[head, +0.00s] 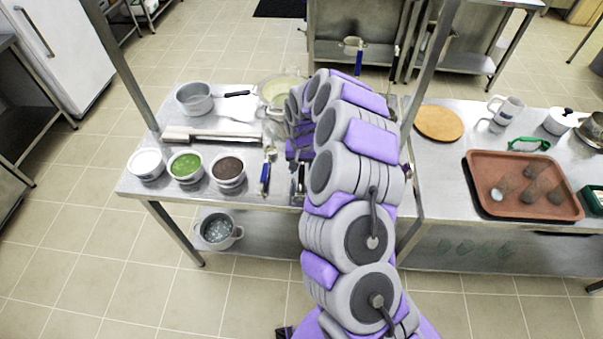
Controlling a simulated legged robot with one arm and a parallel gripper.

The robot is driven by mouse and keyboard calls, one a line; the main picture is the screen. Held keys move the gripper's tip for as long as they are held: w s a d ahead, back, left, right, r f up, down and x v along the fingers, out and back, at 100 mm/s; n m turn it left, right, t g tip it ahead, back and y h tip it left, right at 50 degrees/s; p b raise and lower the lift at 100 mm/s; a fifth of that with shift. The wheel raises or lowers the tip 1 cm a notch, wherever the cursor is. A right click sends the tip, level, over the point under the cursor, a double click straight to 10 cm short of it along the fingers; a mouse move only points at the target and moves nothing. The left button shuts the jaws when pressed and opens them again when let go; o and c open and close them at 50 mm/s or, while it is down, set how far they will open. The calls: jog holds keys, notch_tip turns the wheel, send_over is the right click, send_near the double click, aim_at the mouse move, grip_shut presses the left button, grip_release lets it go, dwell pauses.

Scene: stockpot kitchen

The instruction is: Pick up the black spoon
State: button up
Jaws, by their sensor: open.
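A dark-handled utensil (300,182), which looks like the black spoon, lies near the front edge of the left metal table. My arm hides part of it. A blue-handled utensil (266,174) lies just left of it. My gripper (298,153) is over the table, above and behind the dark utensil in the picture. It is open, and my arm hides much of it. I cannot tell how high it is above the table, and nothing shows between its fingers.
Three bowls (186,167) stand left of the utensils, with a long flat box-like item (212,137) and a saucepan (195,98) behind. A large pot (280,88) stands behind my gripper. The right table holds a brown tray (480,205).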

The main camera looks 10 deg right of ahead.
jog(key=shift+f, duration=0.95)
grip_shut()
